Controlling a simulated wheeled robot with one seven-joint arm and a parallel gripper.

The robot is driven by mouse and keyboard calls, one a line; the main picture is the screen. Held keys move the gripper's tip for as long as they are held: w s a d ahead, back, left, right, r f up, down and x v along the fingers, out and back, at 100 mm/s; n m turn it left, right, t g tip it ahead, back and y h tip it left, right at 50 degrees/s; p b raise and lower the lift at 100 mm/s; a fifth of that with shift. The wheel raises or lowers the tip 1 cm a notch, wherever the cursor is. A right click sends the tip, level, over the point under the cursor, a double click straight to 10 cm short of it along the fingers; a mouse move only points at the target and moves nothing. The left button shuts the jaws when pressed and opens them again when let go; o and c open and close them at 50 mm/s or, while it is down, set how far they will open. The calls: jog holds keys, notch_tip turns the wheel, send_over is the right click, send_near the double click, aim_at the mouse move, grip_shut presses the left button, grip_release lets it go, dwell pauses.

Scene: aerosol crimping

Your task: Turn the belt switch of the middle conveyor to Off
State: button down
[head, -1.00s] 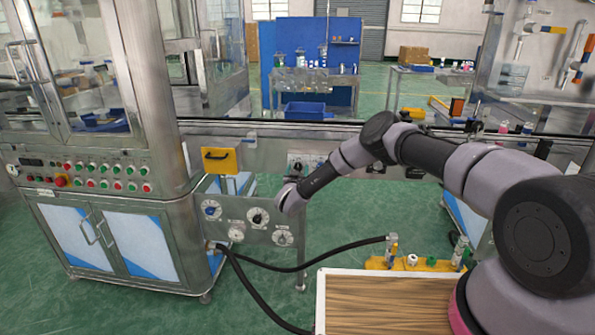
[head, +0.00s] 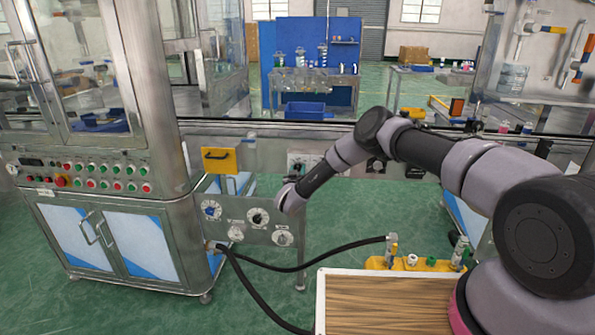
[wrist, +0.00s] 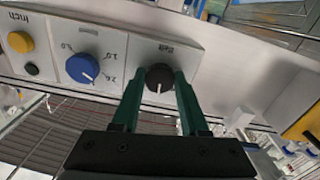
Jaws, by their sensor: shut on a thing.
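The belt switch (wrist: 160,77) is a round black knob with a white pointer line, on a pale panel (wrist: 205,45) under an upside-down "Belt" label in the wrist view. The pointer line runs toward the bottom of the picture, between the fingers. My gripper (wrist: 159,88) has green fingers on either side of the knob and is shut on it. In the head view my forearm and wrist (head: 290,198) reach to the conveyor front, and the fingers are hidden there. A small pale control box (head: 297,160) shows just behind the forearm.
A blue dial (wrist: 82,68), a yellow button (wrist: 20,42) and a small black button (wrist: 31,69) sit left of the belt switch. A yellow part (wrist: 303,128) is at right. A steel plate with several dials (head: 236,216) stands below the conveyor, close to my wrist.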

jog(key=n, duration=0.5)
jog(key=shift+a, duration=0.1)
jog(key=shift+n, duration=1.6)
jog(key=shift+c, duration=2.1)
grip_release()
jog(key=shift+s, duration=0.1)
jog(key=s, duration=1)
jog(key=shift+s, duration=0.3)
